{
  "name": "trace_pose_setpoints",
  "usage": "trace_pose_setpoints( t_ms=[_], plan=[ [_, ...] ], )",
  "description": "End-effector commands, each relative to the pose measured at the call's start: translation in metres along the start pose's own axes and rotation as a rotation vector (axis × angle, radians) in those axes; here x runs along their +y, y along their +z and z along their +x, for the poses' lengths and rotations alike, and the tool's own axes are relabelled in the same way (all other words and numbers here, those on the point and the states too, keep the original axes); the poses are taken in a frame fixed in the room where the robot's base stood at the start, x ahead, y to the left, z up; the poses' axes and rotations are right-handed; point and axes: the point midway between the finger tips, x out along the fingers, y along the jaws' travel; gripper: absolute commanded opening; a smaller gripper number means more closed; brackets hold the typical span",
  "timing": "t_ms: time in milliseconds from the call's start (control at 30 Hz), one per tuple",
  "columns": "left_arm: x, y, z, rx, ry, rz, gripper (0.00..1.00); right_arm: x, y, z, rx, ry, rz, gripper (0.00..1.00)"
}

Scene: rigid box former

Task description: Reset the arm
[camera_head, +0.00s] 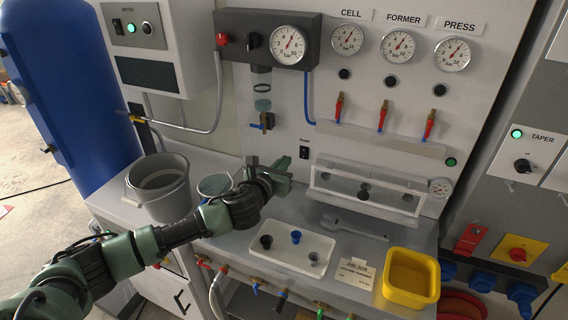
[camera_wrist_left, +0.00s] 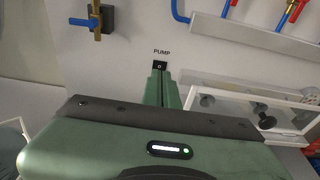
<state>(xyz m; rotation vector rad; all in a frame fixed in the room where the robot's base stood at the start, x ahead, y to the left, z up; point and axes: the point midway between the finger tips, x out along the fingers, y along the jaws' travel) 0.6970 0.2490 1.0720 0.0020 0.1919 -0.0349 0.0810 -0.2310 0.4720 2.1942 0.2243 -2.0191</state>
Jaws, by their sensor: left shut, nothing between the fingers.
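My left arm reaches in from the left in the head view. Its green left gripper (camera_head: 284,164) is held above the grey bench, close to the panel and just left of the small black pump switch (camera_head: 304,152). In the left wrist view the two green fingers (camera_wrist_left: 161,88) are together with nothing between them. They point at the panel just below the pump switch (camera_wrist_left: 160,66) under the word PUMP. I cannot tell whether the fingertips touch the panel. My right gripper is not in view.
A grey bucket (camera_head: 160,187) stands left on the bench. A white tray (camera_head: 292,246) holds small coloured parts in front of the gripper. A wrench (camera_head: 350,227), a yellow bin (camera_head: 411,278) and a clear-fronted box (camera_head: 365,192) are to the right. A blue tank (camera_head: 70,85) stands far left.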

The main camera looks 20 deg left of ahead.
Motion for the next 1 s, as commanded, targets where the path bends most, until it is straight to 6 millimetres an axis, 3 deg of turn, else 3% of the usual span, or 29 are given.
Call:
trace_pose_setpoints(
  t_ms=[333,467,567,700,800,1000],
  plan=[
    [-0.002,-0.002,-0.001,0.004,-0.001,-0.015,0.0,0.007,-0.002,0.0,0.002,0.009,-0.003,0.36],
    [-0.023,-0.029,-0.017,0.058,0.004,-0.217,0.0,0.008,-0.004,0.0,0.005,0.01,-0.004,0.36],
    [-0.049,-0.069,-0.049,0.151,0.05,-0.572,0.0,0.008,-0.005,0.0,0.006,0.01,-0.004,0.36],
    [-0.073,-0.132,-0.118,0.306,0.245,-1.215,0.0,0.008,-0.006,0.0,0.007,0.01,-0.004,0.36],
    [-0.076,-0.17,-0.172,0.372,0.461,-1.631,0.0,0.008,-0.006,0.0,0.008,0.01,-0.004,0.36],
    [-0.071,-0.214,-0.255,0.373,0.858,-2.126,0.0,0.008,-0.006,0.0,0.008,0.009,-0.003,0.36]
  ],
)
